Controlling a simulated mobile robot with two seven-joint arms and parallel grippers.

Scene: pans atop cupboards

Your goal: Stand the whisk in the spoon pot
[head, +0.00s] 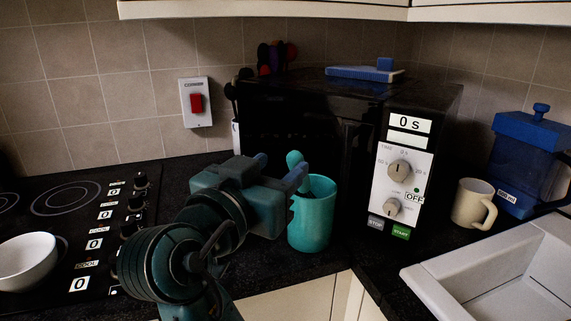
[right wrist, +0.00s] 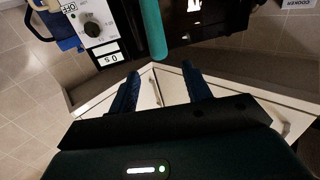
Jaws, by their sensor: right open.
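My left gripper is not in view.
The black microwave (head: 403,178) stands close right of the pot. Utensils with dark, red and purple heads (head: 275,55) show behind it. A hob (head: 70,225) with a white bowl (head: 27,262) is left. A mug (head: 470,203) and white sink (head: 500,265) are right.

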